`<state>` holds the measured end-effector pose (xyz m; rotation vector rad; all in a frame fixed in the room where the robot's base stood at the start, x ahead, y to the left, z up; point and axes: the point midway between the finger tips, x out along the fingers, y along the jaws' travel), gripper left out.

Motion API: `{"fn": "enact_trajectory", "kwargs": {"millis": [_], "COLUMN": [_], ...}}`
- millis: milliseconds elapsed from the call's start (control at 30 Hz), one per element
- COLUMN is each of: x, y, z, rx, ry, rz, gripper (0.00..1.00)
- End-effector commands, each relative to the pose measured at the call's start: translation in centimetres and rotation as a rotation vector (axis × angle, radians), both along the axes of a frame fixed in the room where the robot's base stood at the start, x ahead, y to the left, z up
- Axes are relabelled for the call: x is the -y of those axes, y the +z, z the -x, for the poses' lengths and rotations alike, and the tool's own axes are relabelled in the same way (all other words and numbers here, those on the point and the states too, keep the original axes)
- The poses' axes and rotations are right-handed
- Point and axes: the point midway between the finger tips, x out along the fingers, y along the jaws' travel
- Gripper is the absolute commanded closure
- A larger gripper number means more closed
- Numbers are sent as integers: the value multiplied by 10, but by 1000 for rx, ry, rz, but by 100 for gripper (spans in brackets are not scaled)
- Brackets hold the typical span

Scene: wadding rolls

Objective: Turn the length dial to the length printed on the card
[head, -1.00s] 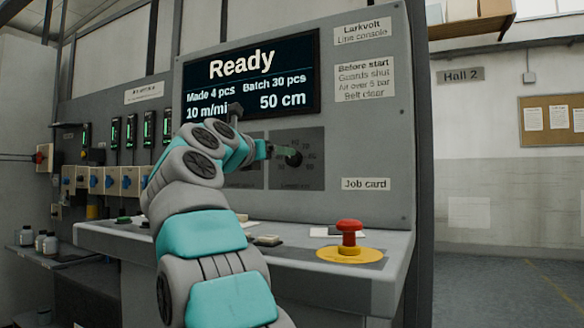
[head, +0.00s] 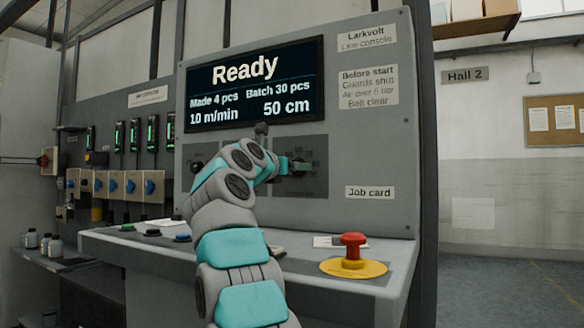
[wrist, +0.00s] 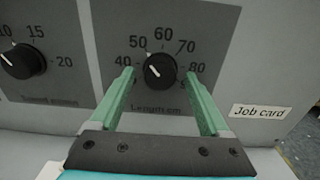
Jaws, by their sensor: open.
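The length dial (wrist: 160,71) is a black knob on a dark plate marked 40 to 80, labelled "Length cm". Its white mark points up and left, toward about 50. My gripper (wrist: 160,82) is open in the wrist view, with one green finger on each side of the dial; I cannot tell whether they touch it. In the head view my gripper (head: 291,166) covers most of the dial. The screen (head: 255,85) reads "Ready" and "50 cm".
A second black dial (wrist: 22,61), with 10, 15 and 20 visible, is left of the length dial. A red emergency button (head: 352,248) on a yellow base stands at the console's right front. Several small buttons (head: 182,238) are on the console's left part.

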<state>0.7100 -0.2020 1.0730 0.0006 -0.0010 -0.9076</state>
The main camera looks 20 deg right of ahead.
Motion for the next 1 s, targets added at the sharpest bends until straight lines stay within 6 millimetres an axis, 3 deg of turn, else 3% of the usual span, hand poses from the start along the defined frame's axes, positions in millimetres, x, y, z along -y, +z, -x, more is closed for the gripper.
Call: {"fn": "enact_trajectory", "kwargs": {"millis": [67,767,1000], "x": [0,0,0], "y": [0,-1,0], "z": [0,0,0], "rx": [0,-1,-8], "ry": [0,0,0], "rz": [0,1,5], "gripper": [21,100,100]}}
